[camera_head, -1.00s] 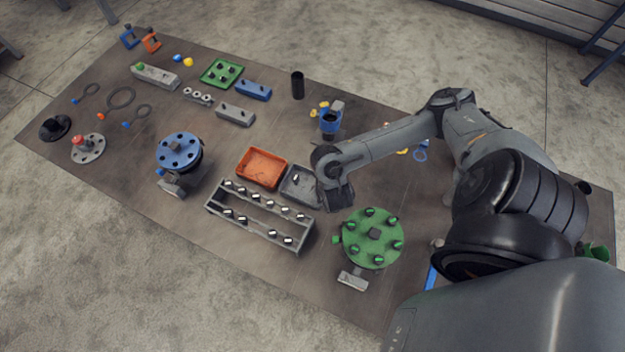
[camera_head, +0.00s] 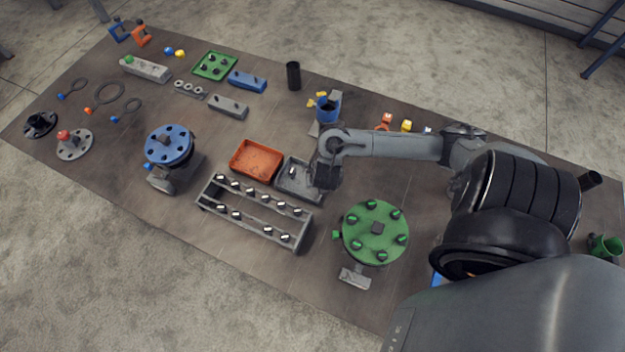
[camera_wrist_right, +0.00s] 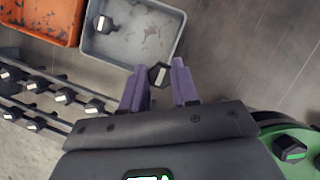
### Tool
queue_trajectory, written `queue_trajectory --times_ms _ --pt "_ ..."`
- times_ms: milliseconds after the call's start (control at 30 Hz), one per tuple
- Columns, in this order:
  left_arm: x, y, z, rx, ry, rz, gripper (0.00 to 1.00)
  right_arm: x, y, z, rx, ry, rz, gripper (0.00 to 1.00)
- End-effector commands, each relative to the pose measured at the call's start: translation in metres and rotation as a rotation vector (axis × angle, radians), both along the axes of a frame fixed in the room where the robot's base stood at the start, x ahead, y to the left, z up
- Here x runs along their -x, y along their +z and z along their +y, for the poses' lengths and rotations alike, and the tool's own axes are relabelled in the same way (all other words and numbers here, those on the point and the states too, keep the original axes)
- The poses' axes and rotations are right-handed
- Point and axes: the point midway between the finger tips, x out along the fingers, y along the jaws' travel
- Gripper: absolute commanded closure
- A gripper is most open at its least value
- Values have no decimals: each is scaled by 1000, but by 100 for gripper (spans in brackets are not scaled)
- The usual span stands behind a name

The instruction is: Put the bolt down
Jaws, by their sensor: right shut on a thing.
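My right gripper (camera_head: 325,180) is shut on a dark hex-headed bolt (camera_wrist_right: 159,75). In the right wrist view, the bolt sits between the two purple-grey fingertips of this gripper (camera_wrist_right: 159,84). The gripper is just right of the grey tray, which shows in the head view (camera_head: 288,188) and the right wrist view (camera_wrist_right: 135,38). In the wrist view the held bolt appears just past the tray's lower right corner. Another bolt (camera_wrist_right: 101,23) lies inside the tray. My left gripper is not in view.
An orange tray (camera_head: 256,160) adjoins the grey tray. A grey rack with several bolts (camera_head: 250,228) stands in front. A green flange with several bolts (camera_head: 375,232) stands at right, and a blue flange (camera_head: 169,145) at left. Bare table lies right of the grey tray.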

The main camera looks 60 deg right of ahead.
Motion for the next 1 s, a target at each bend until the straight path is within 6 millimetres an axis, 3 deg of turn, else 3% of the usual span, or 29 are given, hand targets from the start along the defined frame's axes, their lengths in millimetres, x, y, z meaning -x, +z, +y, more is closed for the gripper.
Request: queue_trajectory --times_ms 100,333,467,767,1000 --pt "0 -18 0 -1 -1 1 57 -19 -17 -14 1 -4 -2 100" --pt "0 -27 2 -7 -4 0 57 -37 -28 -27 -1 -1 -1 100" --pt "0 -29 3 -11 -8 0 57 -39 -31 -29 -1 1 -2 100" --pt "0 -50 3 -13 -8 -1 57 -39 -66 -29 0 0 0 100" --pt "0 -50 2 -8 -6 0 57 -39 -68 -29 0 0 -1 100"
